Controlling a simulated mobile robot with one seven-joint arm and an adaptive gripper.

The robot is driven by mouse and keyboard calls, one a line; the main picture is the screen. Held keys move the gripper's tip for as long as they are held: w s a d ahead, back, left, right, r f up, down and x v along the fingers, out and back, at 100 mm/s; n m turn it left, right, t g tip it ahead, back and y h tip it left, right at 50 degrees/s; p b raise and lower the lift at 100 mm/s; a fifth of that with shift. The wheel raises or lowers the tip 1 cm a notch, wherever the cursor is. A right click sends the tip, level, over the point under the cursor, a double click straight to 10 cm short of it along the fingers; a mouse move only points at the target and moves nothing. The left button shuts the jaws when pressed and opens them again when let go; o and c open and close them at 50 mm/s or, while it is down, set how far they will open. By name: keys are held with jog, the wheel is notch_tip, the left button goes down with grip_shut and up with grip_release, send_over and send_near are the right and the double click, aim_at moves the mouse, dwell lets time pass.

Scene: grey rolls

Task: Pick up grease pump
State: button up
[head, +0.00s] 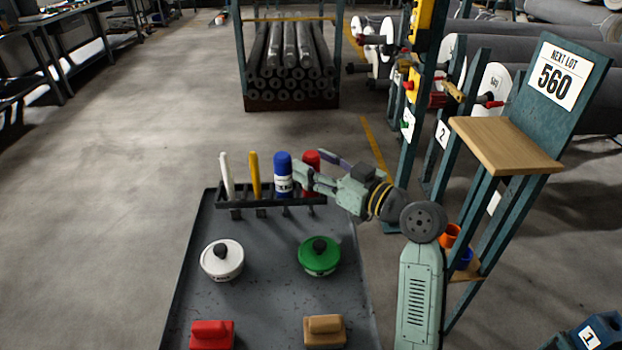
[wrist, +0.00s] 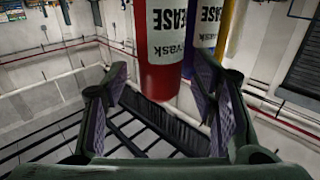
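Two grease pumps with white labels stand upright in the black rack: a blue one (head: 283,161) and a red one (head: 312,157) at the rack's right end. My gripper (head: 308,172) is open at the red one, partly hiding it in the head view. In the wrist view, the red pump (wrist: 158,70) shows between and beyond my open fingers (wrist: 162,75), nearer the right finger. I cannot tell whether that finger touches it. The blue pump (wrist: 205,12) stands just behind to the right. The task does not say which pump.
The rack (head: 262,203) also holds a white stick (head: 227,174) and a yellow stick (head: 255,175). On the grey table (head: 268,295) are a white pot (head: 222,262), a green pot (head: 319,258), a red block (head: 212,335) and a tan block (head: 325,331). A shelf stand (head: 505,145) is at right.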

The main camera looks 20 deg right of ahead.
jog(key=c, duration=1.1)
